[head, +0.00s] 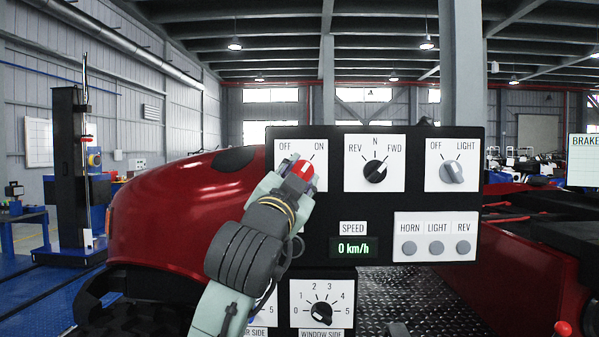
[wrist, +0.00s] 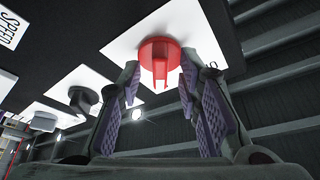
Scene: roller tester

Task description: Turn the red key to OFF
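The red key (head: 301,172) is a round red knob on a white plate (head: 284,149) marked OFF at left and ON at right. A pale mark on the key is on its upper right, toward ON. In the wrist view the red key (wrist: 160,52) shows its raised grip between my fingers. My gripper (wrist: 159,82) is open, with one finger on each side of the key's grip and a visible gap to it. In the head view my gripper (head: 290,180) covers the lower left of the key and part of the plate.
On the same black panel, right of the key, are a REV/N/FWD knob (head: 375,171), an OFF/LIGHT knob (head: 452,173) and the HORN, LIGHT and REV buttons (head: 436,248). The SPEED display (head: 354,248) reads 0 km/h. A numbered knob (head: 321,312) sits below.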

